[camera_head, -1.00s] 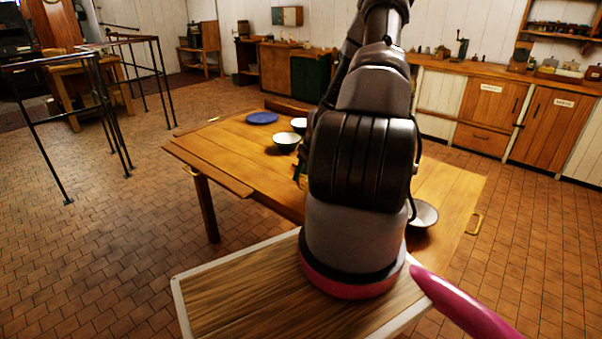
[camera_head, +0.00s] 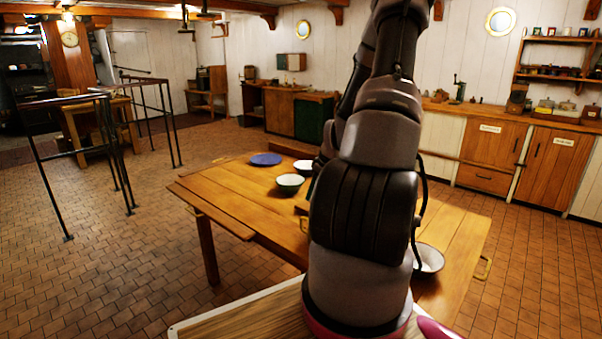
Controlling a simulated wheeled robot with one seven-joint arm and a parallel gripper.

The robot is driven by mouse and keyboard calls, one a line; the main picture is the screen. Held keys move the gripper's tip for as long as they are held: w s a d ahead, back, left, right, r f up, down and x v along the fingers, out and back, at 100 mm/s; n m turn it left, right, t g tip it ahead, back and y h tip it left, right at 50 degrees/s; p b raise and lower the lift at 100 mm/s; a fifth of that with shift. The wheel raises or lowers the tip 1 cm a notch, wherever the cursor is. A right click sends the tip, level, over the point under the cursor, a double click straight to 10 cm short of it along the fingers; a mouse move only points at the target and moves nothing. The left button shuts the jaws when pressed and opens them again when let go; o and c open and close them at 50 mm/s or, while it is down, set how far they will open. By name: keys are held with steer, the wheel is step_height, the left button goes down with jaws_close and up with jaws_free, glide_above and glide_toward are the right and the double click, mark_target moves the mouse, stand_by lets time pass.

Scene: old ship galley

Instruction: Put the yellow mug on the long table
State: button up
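The table (camera_head: 245,202) ahead of me is wooden, with folded leaves and metal handles; I take it for the long table. On it are a blue plate (camera_head: 266,159), a dark green bowl with a pale inside (camera_head: 290,184), a second pale bowl (camera_head: 304,168) and a white bowl (camera_head: 429,259) near the right edge. I see no yellow mug. My own arm covers the middle of the table, and its end is out of sight, so my gripper does not show.
A counter with cupboards (camera_head: 492,155) runs along the right wall, with jars on shelves above. Black metal rails (camera_head: 115,150) and a small wooden table (camera_head: 90,120) stand at left. The tiled floor (camera_head: 100,255) is open left of the table.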

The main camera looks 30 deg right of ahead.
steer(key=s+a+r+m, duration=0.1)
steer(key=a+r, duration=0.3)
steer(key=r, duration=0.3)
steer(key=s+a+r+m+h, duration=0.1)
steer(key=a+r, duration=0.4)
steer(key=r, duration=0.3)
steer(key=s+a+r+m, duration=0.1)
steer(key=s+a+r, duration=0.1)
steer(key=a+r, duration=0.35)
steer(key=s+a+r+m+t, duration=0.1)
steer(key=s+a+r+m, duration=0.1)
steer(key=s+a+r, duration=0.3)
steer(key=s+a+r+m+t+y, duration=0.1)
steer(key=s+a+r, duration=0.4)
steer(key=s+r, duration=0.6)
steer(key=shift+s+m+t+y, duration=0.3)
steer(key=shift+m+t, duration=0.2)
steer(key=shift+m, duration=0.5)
